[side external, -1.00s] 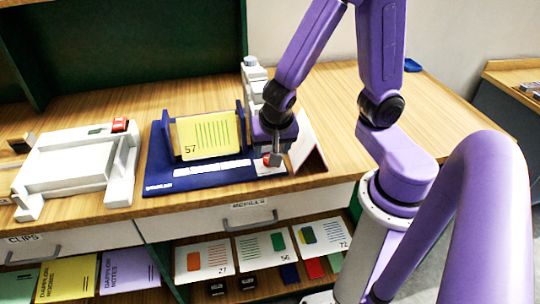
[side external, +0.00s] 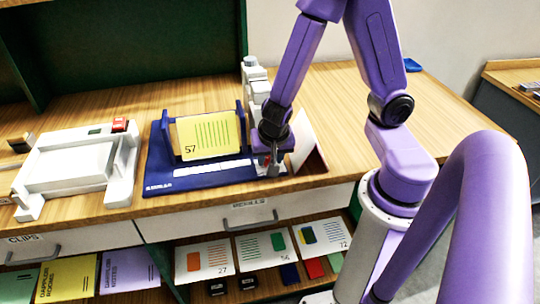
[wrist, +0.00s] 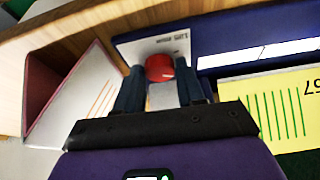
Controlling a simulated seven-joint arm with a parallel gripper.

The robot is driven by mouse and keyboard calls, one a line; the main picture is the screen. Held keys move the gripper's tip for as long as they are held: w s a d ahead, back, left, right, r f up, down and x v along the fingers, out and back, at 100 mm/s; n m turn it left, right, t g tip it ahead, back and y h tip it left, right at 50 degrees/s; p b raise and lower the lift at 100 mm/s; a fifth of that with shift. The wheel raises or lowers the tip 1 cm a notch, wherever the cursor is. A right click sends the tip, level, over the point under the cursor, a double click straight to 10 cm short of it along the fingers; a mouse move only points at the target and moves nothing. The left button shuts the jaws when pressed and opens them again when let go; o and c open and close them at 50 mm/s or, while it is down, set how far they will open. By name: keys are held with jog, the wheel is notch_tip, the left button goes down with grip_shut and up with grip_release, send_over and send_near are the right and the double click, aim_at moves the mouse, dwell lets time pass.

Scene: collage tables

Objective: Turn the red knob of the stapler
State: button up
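The red knob (wrist: 160,67) sits on a white printed plate (wrist: 130,45) in the wrist view. My gripper (wrist: 159,73) points down at it with its two dark fingers apart, one on each side of the knob, with narrow gaps showing. A pale part shows between the fingers below the knob. In the side external view my gripper (side external: 270,165) is low over the right end of the blue base (side external: 165,165), and the knob is mostly hidden there. The white stapler (side external: 254,78) stands behind my gripper, partly covered by my arm.
A yellow card (side external: 208,136) marked 57 stands in a blue holder left of my gripper. A white device (side external: 75,165) with a red part is farther left.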

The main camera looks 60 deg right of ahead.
jog(key=c, duration=0.5)
jog(key=shift+m, duration=0.3)
jog(key=m+g, duration=0.1)
jog(key=m, duration=0.2)
jog(key=m+g+h, duration=0.1)
jog(key=m, duration=0.2)
jog(key=shift+w+a, duration=0.15)
jog(key=shift+w, duration=0.05)
jog(key=m+g, duration=0.2)
jog(key=m, duration=0.2)
jog(key=shift+w, duration=0.15)
jog(key=shift+w+m+g, duration=0.1)
jog(key=shift+m+g, duration=0.5)
jog(key=shift+m, duration=1.1)
